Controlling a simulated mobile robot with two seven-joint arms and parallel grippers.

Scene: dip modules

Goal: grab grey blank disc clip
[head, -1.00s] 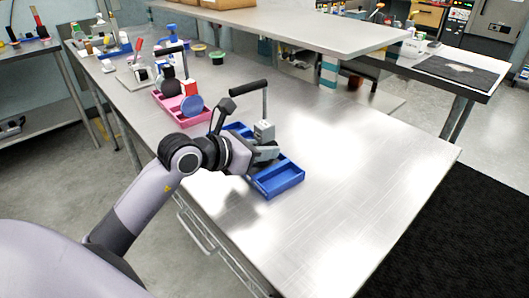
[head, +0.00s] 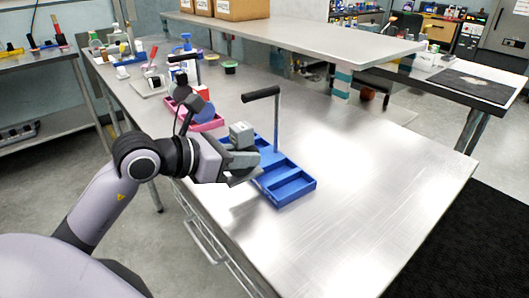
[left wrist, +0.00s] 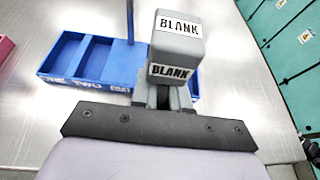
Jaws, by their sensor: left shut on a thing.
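The grey blank disc clip (head: 241,135) is a small grey block; in the left wrist view (left wrist: 178,38) it carries two white-and-black "BLANK" labels. My left gripper (head: 245,162) is shut on it and holds it upright at the near-left side of the blue tray (head: 291,188). The gripper's jaws (left wrist: 163,96) cover the lower part of the clip. The blue tray has several compartments and an upright post with a black handle (head: 261,94). In the left wrist view the tray (left wrist: 85,60) lies behind the clip. My right gripper is out of view.
A pink tray (head: 205,122) with a blue disc and red and white items stands farther back on the metal table (head: 370,160). Small pots, bottles and tools crowd the far end. A raised shelf (head: 300,32) runs along the back. The table right of the blue tray is clear.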

